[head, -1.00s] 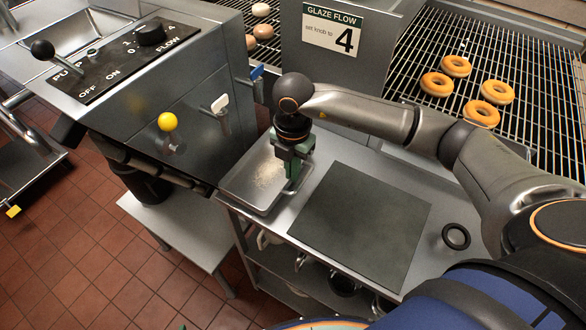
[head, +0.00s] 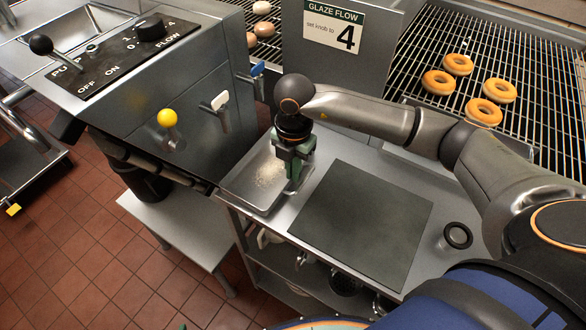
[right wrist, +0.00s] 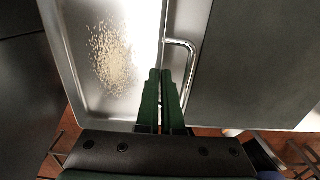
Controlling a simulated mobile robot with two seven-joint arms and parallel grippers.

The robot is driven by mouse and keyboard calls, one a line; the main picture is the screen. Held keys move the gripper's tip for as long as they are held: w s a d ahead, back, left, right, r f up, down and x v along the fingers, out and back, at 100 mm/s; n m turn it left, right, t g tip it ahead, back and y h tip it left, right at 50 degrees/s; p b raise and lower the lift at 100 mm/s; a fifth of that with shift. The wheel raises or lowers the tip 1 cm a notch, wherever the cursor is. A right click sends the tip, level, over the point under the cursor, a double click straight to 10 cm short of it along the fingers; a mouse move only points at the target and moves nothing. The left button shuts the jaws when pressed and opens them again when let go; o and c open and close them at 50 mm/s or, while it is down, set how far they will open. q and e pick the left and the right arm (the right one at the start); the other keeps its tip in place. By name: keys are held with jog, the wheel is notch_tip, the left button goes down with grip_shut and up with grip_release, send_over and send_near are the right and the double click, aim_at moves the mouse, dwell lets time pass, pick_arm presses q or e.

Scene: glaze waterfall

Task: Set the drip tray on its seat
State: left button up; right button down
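The drip tray (head: 240,184) is a shallow metal pan with pale crumbs on its floor. It lies at the left end of the steel table top. It fills the left of the right wrist view (right wrist: 75,75), where a bent wire handle (right wrist: 188,65) shows on its right side. My right gripper (head: 291,178) points down at the tray's right edge. Its green fingers (right wrist: 160,85) are nearly together over that edge, beside the handle, and appear closed on the tray; their contact is partly hidden. My left gripper is out of view.
A dark square plate (head: 362,222) lies right of the tray, with a black ring (head: 457,235) beyond it. The pump cabinet (head: 190,90) with yellow (head: 167,118), white and blue handles stands at the left. Doughnuts (head: 458,64) sit on the rack behind my arm.

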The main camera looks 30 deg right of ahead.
jog(key=c, duration=1)
grip_release()
jog(key=shift+f, duration=0.15)
notch_tip(320, 180, up, 13)
jog(key=shift+s+f, duration=0.1)
jog(key=shift+f, duration=0.05)
